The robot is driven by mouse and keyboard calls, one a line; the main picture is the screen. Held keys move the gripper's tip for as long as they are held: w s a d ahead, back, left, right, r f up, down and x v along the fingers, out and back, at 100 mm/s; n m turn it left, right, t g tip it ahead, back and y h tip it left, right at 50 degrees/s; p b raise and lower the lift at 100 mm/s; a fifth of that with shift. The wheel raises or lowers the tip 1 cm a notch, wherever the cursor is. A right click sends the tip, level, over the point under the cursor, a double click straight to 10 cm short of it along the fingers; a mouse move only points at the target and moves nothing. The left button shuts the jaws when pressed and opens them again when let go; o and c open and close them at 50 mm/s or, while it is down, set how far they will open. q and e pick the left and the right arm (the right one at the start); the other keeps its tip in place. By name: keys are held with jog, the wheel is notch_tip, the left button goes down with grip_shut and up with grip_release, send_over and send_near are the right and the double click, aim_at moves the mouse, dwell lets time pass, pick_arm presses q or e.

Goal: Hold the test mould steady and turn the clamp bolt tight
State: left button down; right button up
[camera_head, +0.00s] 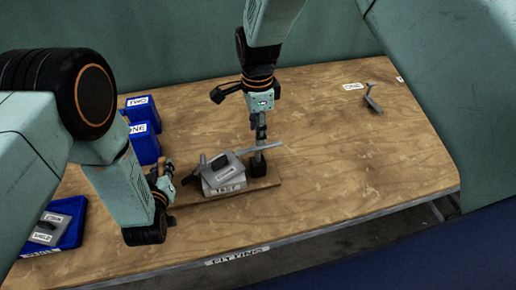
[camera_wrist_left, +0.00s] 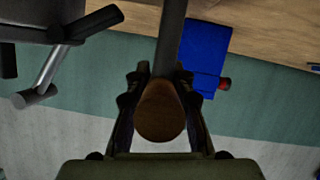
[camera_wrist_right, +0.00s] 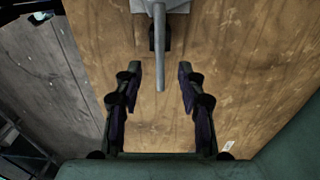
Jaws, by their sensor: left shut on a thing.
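The grey test mould (camera_head: 225,174), labelled TEST, sits on a wooden board (camera_head: 215,202) on the bench. My left gripper (camera_head: 165,180) is at its left side, shut on a brown wooden handle (camera_wrist_left: 160,112) with a dark shaft. Whether the shaft joins the mould is hidden. A grey clamp bar (camera_head: 262,148) reaches out above the mould's right side, by a dark block (camera_head: 259,170). My right gripper (camera_head: 260,128) is above this bar. In the right wrist view its fingers (camera_wrist_right: 160,78) are apart, with the bar's end (camera_wrist_right: 160,82) showing between them, seemingly untouched.
Blue bins (camera_head: 144,147) labelled ONE and TWO stand behind my left arm. A blue tray (camera_head: 70,238) with a grey piece is at front left. A small grey tool (camera_head: 374,101) lies at back right. The bench's right half (camera_head: 370,155) is mostly clear.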

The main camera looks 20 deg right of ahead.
aim_at(258, 147)
pick_arm(q)
jog(key=shift+f, duration=0.1)
pick_arm(e)
jog(key=shift+r, duration=1.95)
pick_arm(q)
jog(key=c, duration=1.1)
grip_release()
jog(key=shift+s, duration=0.1)
